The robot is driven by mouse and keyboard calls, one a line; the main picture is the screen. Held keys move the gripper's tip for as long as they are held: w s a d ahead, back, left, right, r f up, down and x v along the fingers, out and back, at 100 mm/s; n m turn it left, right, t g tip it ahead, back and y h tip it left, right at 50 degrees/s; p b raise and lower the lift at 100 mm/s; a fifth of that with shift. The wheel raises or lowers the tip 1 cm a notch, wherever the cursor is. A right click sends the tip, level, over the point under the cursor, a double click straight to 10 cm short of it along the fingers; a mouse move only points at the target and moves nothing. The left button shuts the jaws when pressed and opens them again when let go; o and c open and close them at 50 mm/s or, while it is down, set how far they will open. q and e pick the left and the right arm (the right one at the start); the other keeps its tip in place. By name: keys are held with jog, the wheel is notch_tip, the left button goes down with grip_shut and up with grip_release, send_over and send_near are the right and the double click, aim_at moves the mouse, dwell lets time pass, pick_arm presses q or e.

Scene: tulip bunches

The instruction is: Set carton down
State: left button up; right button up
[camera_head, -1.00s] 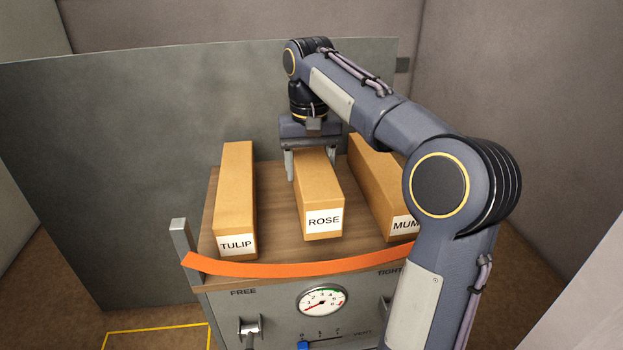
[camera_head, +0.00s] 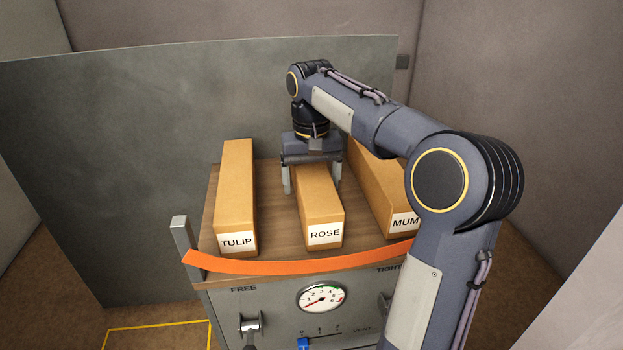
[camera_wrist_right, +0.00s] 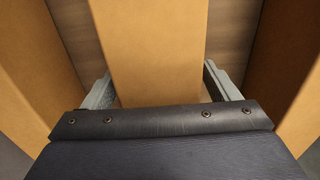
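The ROSE carton (camera_head: 319,205), a long tan box with a white label, rests on the wooden deck (camera_head: 275,226) between the TULIP carton (camera_head: 236,190) and the MUM carton (camera_head: 384,185). My right gripper (camera_head: 312,180) points down over its far end, one finger on each side. Narrow gaps show between the fingers and the carton, so the gripper looks open. In the right wrist view the carton (camera_wrist_right: 150,50) runs between the two fingers (camera_wrist_right: 160,90), with slivers of wood beside it. My left gripper is out of view.
An orange strap (camera_head: 300,264) crosses the deck's front edge, near a metal post (camera_head: 181,240). Below is a panel with a gauge (camera_head: 321,298) and FREE and TIGHT labels. A grey-green partition (camera_head: 130,150) stands behind. Bare deck separates the cartons.

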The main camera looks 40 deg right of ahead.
notch_tip(320, 180, up, 12)
jog(key=shift+r, duration=0.15)
dwell(0.6)
dwell(0.6)
